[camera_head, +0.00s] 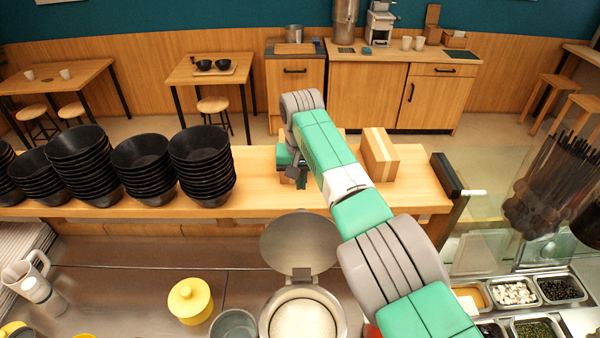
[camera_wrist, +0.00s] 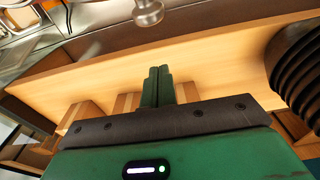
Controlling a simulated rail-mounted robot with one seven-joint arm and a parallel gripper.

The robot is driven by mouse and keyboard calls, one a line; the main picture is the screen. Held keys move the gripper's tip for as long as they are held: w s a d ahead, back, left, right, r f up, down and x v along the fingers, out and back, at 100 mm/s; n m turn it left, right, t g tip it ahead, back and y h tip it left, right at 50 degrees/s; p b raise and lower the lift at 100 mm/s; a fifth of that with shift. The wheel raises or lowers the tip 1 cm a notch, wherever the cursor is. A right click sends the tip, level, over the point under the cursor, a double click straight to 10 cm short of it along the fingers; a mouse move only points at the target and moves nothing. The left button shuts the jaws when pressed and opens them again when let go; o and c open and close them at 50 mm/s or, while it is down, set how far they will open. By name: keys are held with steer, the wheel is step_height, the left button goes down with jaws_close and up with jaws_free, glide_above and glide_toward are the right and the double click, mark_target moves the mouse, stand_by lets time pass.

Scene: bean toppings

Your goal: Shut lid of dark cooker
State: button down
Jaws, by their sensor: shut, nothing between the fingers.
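The cooker (camera_head: 338,318) stands at the bottom middle of the head view, with a pale rim and white contents inside. Its round grey lid (camera_head: 300,243) stands open, tilted up at the far side on a hinge. My gripper (camera_head: 300,180) is beyond the lid, over the wooden counter and apart from the cooker. In the wrist view my gripper (camera_wrist: 158,87) has its two green fingers together with nothing between them. The cooker cannot be made out clearly in the wrist view. My arm passes to the right of the lid in the head view.
Stacks of black bowls (camera_head: 203,165) stand left of my gripper on the wooden counter (camera_head: 255,185). A wooden block (camera_head: 379,153) stands to its right. Topping trays (camera_head: 515,293) lie right.

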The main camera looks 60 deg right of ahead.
steer(key=shift+s+a+f+p, duration=0.4)
steer(key=shift+a+f+p, duration=0.4)
steer(key=shift+p, duration=0.1)
steer(key=shift+s+a+f+p, duration=0.35)
steer(key=shift+a+f+p, duration=0.45)
steer(key=shift+p, duration=0.05)
steer(key=shift+a, duration=0.1)
